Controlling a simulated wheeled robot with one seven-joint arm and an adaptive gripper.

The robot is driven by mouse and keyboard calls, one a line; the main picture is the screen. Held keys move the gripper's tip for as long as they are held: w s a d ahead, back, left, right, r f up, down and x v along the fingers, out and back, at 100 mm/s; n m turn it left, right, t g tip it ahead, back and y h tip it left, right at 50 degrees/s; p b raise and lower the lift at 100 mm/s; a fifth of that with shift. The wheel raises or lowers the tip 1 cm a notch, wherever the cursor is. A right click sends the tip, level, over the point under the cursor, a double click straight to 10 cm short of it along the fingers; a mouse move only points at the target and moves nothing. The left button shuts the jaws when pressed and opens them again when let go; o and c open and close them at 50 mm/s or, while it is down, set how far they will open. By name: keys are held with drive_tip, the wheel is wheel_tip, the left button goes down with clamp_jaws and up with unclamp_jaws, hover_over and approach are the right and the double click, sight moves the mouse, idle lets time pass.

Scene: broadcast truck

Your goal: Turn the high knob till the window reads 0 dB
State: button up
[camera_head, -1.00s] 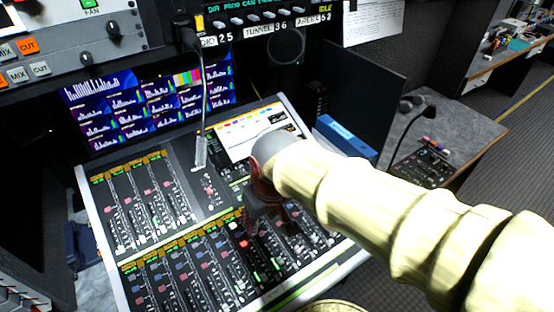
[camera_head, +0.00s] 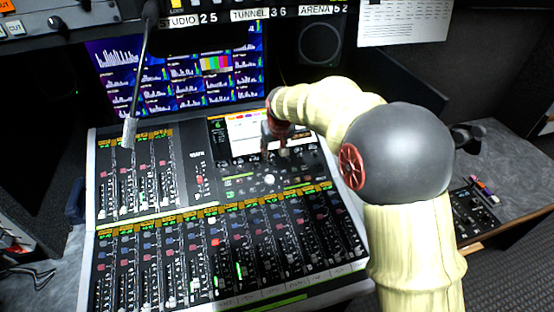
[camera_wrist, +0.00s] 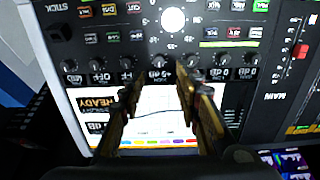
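The high knob (camera_wrist: 160,61) is a small dark knob in a row of similar knobs, seen upside down in the wrist view. Its small window (camera_wrist: 159,74) seems to show a 5 with dB; the sign is too small to tell. My gripper (camera_wrist: 168,70) is open, its two brass-coloured fingers pointing at this knob, with the tips at or just short of the window. Contact cannot be told. In the head view my gripper (camera_head: 275,152) is over the console's upper middle, below the screen, and hides the knob there.
The mixing console (camera_head: 92,190) carries many faders and other knobs close around. A lit console screen (camera_wrist: 150,125) lies under my fingers. Monitors (camera_head: 175,75) stand behind.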

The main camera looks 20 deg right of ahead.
sight(271, 161)
drive_tip(key=b+x, duration=0.2)
drive_tip(key=x, duration=0.5)
drive_tip(key=shift+f, duration=0.1)
drive_tip(key=shift+c, duration=1)
clamp_jaws()
